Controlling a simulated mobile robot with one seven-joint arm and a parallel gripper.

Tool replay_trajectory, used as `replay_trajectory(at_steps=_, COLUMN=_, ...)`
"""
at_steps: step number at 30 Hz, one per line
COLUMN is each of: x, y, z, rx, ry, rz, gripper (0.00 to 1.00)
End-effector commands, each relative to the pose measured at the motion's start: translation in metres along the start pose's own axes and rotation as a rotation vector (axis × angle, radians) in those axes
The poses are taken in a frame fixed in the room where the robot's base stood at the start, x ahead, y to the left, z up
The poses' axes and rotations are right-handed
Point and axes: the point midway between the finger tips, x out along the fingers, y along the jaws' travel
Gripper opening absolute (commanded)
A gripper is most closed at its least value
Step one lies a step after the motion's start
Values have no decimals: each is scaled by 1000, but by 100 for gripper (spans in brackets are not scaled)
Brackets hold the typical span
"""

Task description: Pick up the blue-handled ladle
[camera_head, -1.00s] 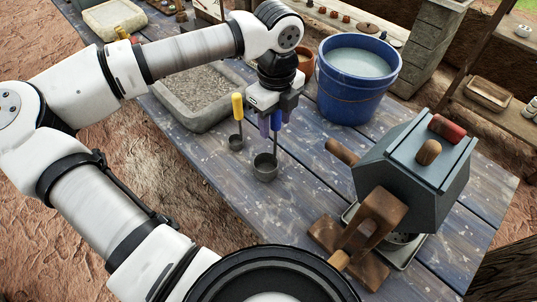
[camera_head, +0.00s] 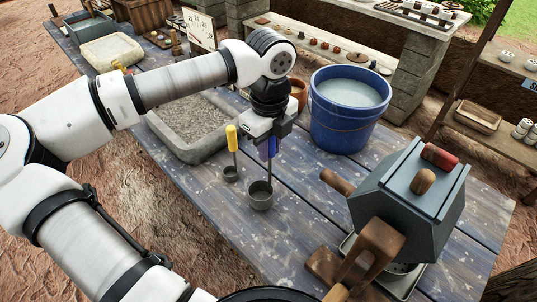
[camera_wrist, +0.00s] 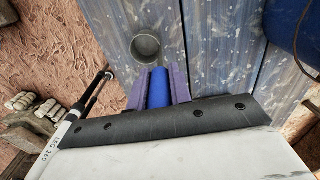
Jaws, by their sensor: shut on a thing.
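The blue-handled ladle (camera_head: 260,196) is upright, with its grey cup low over the blue-grey table. My gripper (camera_head: 267,150) points down from above and its purple fingers are shut on the blue handle. In the wrist view the blue handle (camera_wrist: 158,88) sits between the two fingers of my gripper (camera_wrist: 158,86), with the round cup (camera_wrist: 146,46) beyond it. I cannot tell whether the cup touches the table. The fingers partly hide the handle.
A yellow-handled ladle (camera_head: 232,140) stands close on the left. A grey stone trough (camera_head: 190,150) lies behind it, and a blue bucket (camera_head: 338,130) of pale liquid stands back right. A dark faceted device (camera_head: 408,190) with wooden handles stands right. The table's front middle is clear.

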Motion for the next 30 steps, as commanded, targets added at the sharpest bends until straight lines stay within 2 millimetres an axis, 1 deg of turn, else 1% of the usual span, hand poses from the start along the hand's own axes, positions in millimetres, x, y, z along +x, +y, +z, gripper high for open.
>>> replay_trajectory(at_steps=5, x=-32, y=0, z=1, rx=-2, ry=-5, rz=-2, gripper=0)
replay_trajectory(at_steps=12, x=-99, y=-1, z=0, rx=-2, ry=-5, rz=-3, gripper=0)
replay_trajectory(at_steps=15, x=-125, y=0, z=0, rx=-2, ry=-4, rz=-2, gripper=0)
replay_trajectory(at_steps=18, x=-147, y=0, z=0, rx=-1, ry=-2, rz=-2, gripper=0)
replay_trajectory(at_steps=21, x=-164, y=0, z=0, rx=-1, ry=-1, rz=-2, gripper=0)
replay_trajectory(at_steps=24, x=-176, y=0, z=0, rx=0, ry=-2, rz=-1, gripper=0)
replay_trajectory(at_steps=30, x=-186, y=0, z=0, rx=0, ry=1, rz=-1, gripper=0)
